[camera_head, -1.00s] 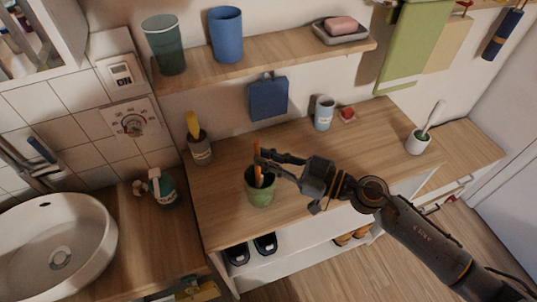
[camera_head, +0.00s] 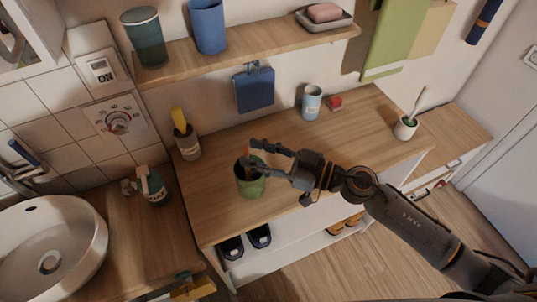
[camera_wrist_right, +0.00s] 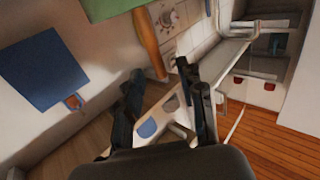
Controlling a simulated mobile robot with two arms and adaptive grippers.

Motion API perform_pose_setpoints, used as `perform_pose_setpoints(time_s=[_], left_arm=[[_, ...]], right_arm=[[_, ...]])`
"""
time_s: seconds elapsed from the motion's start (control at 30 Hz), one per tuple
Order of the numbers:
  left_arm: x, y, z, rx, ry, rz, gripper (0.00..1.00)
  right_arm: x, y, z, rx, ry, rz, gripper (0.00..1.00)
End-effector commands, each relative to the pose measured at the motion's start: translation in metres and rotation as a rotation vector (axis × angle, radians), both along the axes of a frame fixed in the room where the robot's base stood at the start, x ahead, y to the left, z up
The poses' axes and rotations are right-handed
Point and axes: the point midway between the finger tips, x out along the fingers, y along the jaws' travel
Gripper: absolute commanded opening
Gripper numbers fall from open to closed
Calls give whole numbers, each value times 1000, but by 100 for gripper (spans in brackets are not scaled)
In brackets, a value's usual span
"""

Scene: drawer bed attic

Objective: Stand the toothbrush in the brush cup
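An orange stick, seemingly the toothbrush (camera_head: 246,156), stands in a green cup (camera_head: 251,187) on the wooden counter. I cannot tell whether this is the brush cup. In the right wrist view, the orange handle (camera_wrist_right: 149,42) leads out of the green cup (camera_wrist_right: 112,8), which is cut by the top edge. My right gripper (camera_head: 253,157) is over the cup's rim. Its fingers are spread, and they also show apart in the wrist view (camera_wrist_right: 160,72), with the handle's end seen between or just beyond their tips. Contact is unclear. My left gripper is not in view.
A grey holder with a yellow-handled brush (camera_head: 187,142), a light blue labelled cup (camera_head: 312,102) and a white pot with a stick (camera_head: 405,128) stand on the counter. The sink (camera_head: 50,250) and a spray bottle (camera_head: 151,185) are left. A shelf (camera_head: 255,52) hangs above.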

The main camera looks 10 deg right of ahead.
Motion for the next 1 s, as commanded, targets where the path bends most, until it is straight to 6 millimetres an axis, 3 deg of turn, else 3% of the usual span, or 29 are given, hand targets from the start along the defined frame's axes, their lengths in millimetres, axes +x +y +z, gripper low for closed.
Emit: perform_pose_setpoints(time_s=[0.6,1.0], left_arm=[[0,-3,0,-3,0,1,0],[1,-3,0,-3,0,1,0]], right_arm=[[-48,-96,-2,-3,4,-1,39],[-53,-106,0,0,-1,1,39]])
